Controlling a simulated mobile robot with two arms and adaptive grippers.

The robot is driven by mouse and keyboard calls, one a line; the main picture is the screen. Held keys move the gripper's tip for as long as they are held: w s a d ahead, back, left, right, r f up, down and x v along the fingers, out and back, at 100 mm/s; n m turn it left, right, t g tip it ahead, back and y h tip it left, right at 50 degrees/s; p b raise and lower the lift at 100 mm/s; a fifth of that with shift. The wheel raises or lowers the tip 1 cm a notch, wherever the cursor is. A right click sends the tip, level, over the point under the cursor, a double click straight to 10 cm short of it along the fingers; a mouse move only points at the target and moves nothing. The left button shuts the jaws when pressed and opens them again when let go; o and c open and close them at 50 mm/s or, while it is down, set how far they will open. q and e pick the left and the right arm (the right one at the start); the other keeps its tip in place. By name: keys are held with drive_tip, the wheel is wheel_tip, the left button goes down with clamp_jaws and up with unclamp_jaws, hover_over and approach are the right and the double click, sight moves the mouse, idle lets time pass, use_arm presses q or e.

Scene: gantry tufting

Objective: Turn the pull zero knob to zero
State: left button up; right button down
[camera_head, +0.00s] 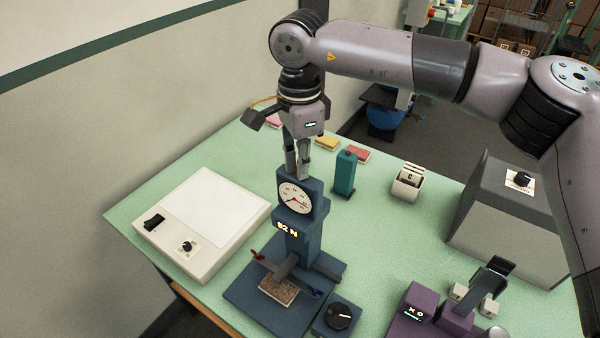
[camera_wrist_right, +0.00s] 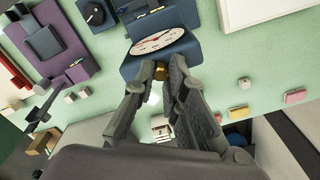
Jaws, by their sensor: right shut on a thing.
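The dark blue pull tester (camera_head: 290,240) stands on the green table with a round white dial (camera_head: 295,198) at its top and a lit display reading about 82 N. The dial also shows in the wrist view (camera_wrist_right: 157,41); a red needle is on it, its exact reading too small to tell. My right gripper (camera_head: 298,172) comes down from above onto the top of the dial housing. In the head view the fingers hide the knob. My left gripper is not in view.
A white light panel (camera_head: 205,217) lies left of the tester. A teal bottle-like object (camera_head: 345,173) and a card holder (camera_head: 408,181) stand behind it to the right. A grey box (camera_head: 505,225) and a purple device (camera_head: 450,318) are on the right. A black knob (camera_head: 339,316) is in front.

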drive_tip(key=m+b, duration=0.3)
drive_tip(key=shift+f+m+b, duration=0.2)
drive_tip(key=shift+m+b, duration=0.2)
drive_tip(key=m+b, duration=0.3)
drive_tip(key=m, duration=0.1)
drive_tip(key=shift+r+m, duration=0.1)
drive_tip(key=shift+m, duration=0.2)
drive_tip(key=m+b, duration=0.2)
drive_tip(key=m, duration=0.2)
drive_tip(key=shift+r+b, duration=0.1)
drive_tip(key=shift+b, duration=0.2)
drive_tip(key=shift+r+m+b, duration=0.15)
drive_tip(key=shift+m+b, duration=0.3)
drive_tip(key=shift+m, duration=0.65)
drive_tip(key=c, duration=1.6)
unclamp_jaws()
